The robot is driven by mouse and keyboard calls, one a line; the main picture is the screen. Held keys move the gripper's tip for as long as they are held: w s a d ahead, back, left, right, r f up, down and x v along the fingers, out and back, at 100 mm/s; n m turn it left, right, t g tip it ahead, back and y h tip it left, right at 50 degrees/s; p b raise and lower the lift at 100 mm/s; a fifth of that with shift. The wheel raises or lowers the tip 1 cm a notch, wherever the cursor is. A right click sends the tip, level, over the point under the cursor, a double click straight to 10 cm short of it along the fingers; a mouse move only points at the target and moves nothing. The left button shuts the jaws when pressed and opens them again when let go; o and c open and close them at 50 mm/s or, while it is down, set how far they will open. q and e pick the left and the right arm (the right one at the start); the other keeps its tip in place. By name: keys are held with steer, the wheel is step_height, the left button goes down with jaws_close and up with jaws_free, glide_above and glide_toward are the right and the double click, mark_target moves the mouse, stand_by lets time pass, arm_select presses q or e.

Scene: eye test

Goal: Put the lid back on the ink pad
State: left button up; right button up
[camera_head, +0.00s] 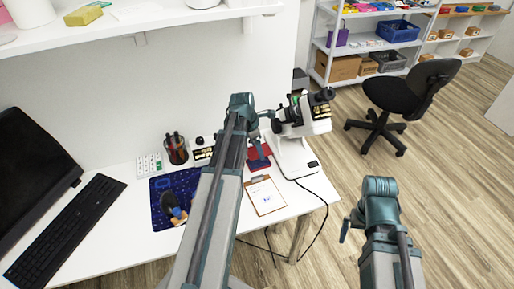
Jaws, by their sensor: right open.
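A flat red and blue item (259,162), which looks like the ink pad, lies on the white desk beside the microscope base. My left arm partly covers it, and I cannot tell pad from lid.
A white microscope (294,152) stands at the desk's right end, with a clipboard (264,196) in front. A blue mat (161,187) bears a dark and orange item. A pen cup (176,150), calculator (150,164), keyboard (66,231) and monitor (30,170) stand left. A chair (412,98) is beyond.

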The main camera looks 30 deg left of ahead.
mark_target(259, 162)
arm_select(q)
steer(key=shift+s+a+b+x, duration=0.1)
steer(key=shift+s+b+x, duration=0.05)
steer(key=shift+b+x, duration=0.7)
steer(key=shift+s+a+b+x, duration=0.15)
steer(key=shift+b+x, duration=0.6)
steer(key=shift+x, duration=0.15)
steer(key=shift+s+a+b+x, duration=0.1)
steer(key=shift+s+b+x, duration=0.05)
steer(key=shift+b+x, duration=0.7)
steer(key=shift+f, duration=0.3)
steer(key=o, duration=1.2)
steer(key=shift+c, duration=0.2)
steer(key=shift+r, duration=0.1)
steer(key=shift+w+d+p+v, duration=0.15)
steer(key=shift+w+p+v, duration=0.05)
steer(key=shift+p+v, duration=0.95)
steer(key=shift+w+d+p+v, duration=0.15)
steer(key=shift+w+p+v, duration=0.05)
steer(key=shift+p+v, duration=0.95)
steer(key=shift+w+d+p+v, duration=0.15)
steer(key=shift+w+p+v, duration=0.05)
steer(key=shift+p+v, duration=0.95)
